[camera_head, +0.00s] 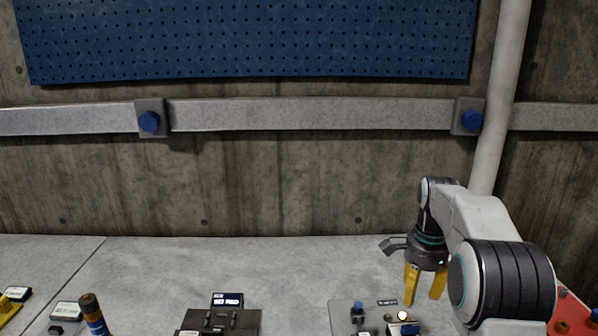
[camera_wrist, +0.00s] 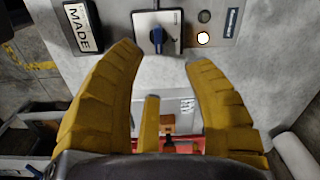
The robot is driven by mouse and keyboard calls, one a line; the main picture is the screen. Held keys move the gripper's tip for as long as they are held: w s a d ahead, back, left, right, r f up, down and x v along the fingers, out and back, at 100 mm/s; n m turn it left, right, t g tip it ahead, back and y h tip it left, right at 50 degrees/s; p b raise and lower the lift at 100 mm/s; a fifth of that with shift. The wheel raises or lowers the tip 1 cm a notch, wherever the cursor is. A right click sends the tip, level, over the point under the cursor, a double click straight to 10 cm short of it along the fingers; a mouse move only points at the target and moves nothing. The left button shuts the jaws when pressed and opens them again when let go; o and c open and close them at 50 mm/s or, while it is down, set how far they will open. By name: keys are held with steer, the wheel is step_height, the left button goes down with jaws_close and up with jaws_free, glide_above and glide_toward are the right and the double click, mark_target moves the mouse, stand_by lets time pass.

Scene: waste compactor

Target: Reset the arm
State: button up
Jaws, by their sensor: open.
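My gripper (camera_head: 425,288) is at the right in the head view, on my bent arm. Its yellow fingers point down, apart, over the grey control panel (camera_head: 342,318) on the worktop. In the wrist view my gripper (camera_wrist: 162,58) has its fingers spread with nothing between the tips. Beyond the tips is a plate with a blue-handled switch (camera_wrist: 157,36). To the right of that are a lit round button (camera_wrist: 203,38) and a dark button (camera_wrist: 204,16). I cannot tell the exact height of the fingers above the panel.
A black block marked "MADE" (camera_wrist: 82,26) lies left of the switch. Left along the worktop (camera_head: 300,262) are a dark device (camera_head: 220,321), a blue cylinder with a dark top (camera_head: 94,314) and a small labelled block (camera_head: 66,311). A pale pipe (camera_head: 497,110) rises behind my arm.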

steer(key=s+f+n, duration=0.1)
steer(key=f+n, duration=0.1)
steer(key=n, duration=0.1)
steer(key=s+f+n, duration=0.1)
steer(key=f+n, duration=0.1)
steer(key=n, duration=0.1)
steer(key=s+f+n, duration=0.1)
steer(key=f+n, duration=0.1)
steer(key=n, duration=0.1)
steer(key=shift+a+f, duration=0.35)
steer(key=shift+f, duration=0.05)
steer(key=s+a+r+n, duration=0.1)
steer(key=s+a+n, duration=0.25)
steer(key=s, duration=0.75)
steer(key=s+a+r+n, duration=0.2)
steer(key=s+a, duration=0.2)
steer(key=s, duration=0.8)
steer(key=shift+s+a+r+n+t, duration=0.2)
steer(key=shift+s+a+r+t, duration=0.2)
steer(key=shift+r+t, duration=0.3)
steer(key=shift+s+a+r+n+t, duration=0.15)
steer(key=shift+s+a+r+t, duration=0.25)
steer(key=shift+r, duration=0.5)
steer(key=shift+s+a+r+n+t, duration=0.25)
steer(key=shift+s+r+t, duration=0.2)
steer(key=shift+r+t, duration=0.3)
